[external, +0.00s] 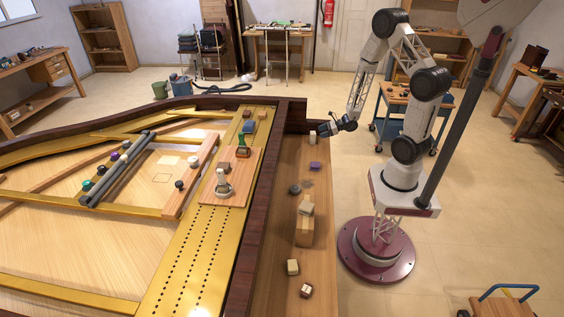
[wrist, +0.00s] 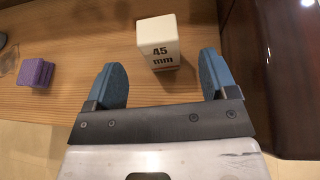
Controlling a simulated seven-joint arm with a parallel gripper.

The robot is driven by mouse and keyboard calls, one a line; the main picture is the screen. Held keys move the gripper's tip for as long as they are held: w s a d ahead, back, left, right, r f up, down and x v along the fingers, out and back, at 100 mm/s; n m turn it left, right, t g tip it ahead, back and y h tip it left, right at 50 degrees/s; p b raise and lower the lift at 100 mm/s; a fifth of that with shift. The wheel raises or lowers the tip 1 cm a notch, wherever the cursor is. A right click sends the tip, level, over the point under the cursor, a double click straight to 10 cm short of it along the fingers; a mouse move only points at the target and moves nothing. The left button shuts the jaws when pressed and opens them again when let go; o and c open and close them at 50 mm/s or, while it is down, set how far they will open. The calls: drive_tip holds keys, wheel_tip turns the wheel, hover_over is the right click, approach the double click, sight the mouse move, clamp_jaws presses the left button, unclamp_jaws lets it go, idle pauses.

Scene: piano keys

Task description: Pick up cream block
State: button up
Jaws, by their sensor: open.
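The cream block (wrist: 158,36), marked "45 mm", stands on the wooden shelf in the wrist view, just ahead of the gap between my fingers. In the external view the cream block (external: 312,136) is small, at the far end of the shelf. My gripper (wrist: 162,72) is open and empty, with one blue finger to each side of the block's near face. In the external view my gripper (external: 325,130) is beside the block on its right. I cannot tell the exact gap between the fingertips and the block.
A purple block (wrist: 37,73) lies left of my gripper; it also shows in the external view (external: 315,166). A dark round piece (external: 295,189) and several other blocks stand nearer along the shelf. A dark glossy wooden wall (wrist: 282,70) rises close on the right in the wrist view.

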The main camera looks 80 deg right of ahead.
sight(313, 135)
drive_tip(key=shift+x, duration=0.75)
drive_tip(key=shift+x, duration=2.6)
drive_tip(key=shift+a, duration=0.1)
drive_tip(key=c, duration=1)
